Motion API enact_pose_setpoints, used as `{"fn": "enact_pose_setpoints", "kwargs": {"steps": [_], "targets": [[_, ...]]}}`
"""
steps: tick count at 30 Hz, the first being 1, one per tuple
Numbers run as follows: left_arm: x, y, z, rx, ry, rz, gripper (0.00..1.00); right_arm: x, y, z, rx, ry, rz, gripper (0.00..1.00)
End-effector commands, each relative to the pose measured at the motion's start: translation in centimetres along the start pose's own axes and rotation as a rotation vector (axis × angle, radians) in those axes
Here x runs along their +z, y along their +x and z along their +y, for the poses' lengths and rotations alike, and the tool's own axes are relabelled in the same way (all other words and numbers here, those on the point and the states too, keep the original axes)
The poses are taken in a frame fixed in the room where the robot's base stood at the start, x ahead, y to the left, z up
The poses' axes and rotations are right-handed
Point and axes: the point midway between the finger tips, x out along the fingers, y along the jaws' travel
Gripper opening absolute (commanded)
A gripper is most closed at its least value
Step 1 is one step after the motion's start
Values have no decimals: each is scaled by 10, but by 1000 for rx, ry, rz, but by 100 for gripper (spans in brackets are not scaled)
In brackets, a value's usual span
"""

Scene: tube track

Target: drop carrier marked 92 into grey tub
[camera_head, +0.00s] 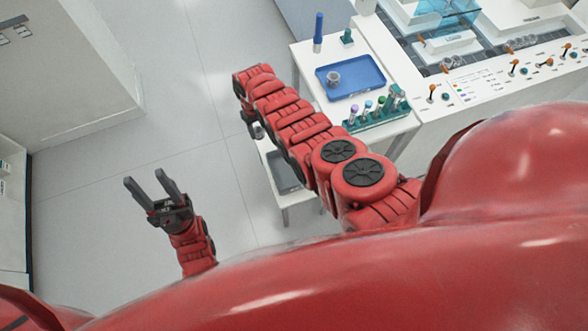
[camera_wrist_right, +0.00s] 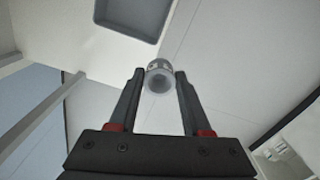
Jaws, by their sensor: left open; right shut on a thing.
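My right gripper (camera_wrist_right: 158,78) is shut on a small grey, round carrier (camera_wrist_right: 159,80), held between its fingertips in the right wrist view. Its marking is too small to read. In the head view the carrier (camera_head: 258,132) shows just below the right gripper, beside my red arm. The grey tub (camera_head: 286,180) sits on the low shelf of the white cart, partly hidden by my right arm. In the wrist view the tub (camera_wrist_right: 130,17) is at the top, apart from the carrier. My left gripper (camera_head: 146,178) is open and empty over the floor.
A blue tray (camera_head: 365,83) with a small round clear piece (camera_head: 333,78) lies on the cart's top. A green rack of tubes (camera_head: 377,113) and a blue upright tube (camera_head: 318,32) stand there too. A white bench (camera_head: 480,85) with equipment is at right. The floor at left is clear.

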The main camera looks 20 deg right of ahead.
Motion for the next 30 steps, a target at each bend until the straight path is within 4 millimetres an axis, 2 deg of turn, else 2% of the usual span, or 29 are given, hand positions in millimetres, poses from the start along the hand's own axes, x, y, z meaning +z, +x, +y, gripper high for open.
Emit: {"fn": "enact_pose_setpoints", "kwargs": {"steps": [9,25,30], "targets": [[0,-2,0,0,0,0,50,-1,2,-3,-7,-2,0,17],[1,-4,0,0,0,0,50,2,8,5,-2,17,-2,17],[1,-7,0,0,0,0,50,5,16,9,-3,29,-1,17]]}}
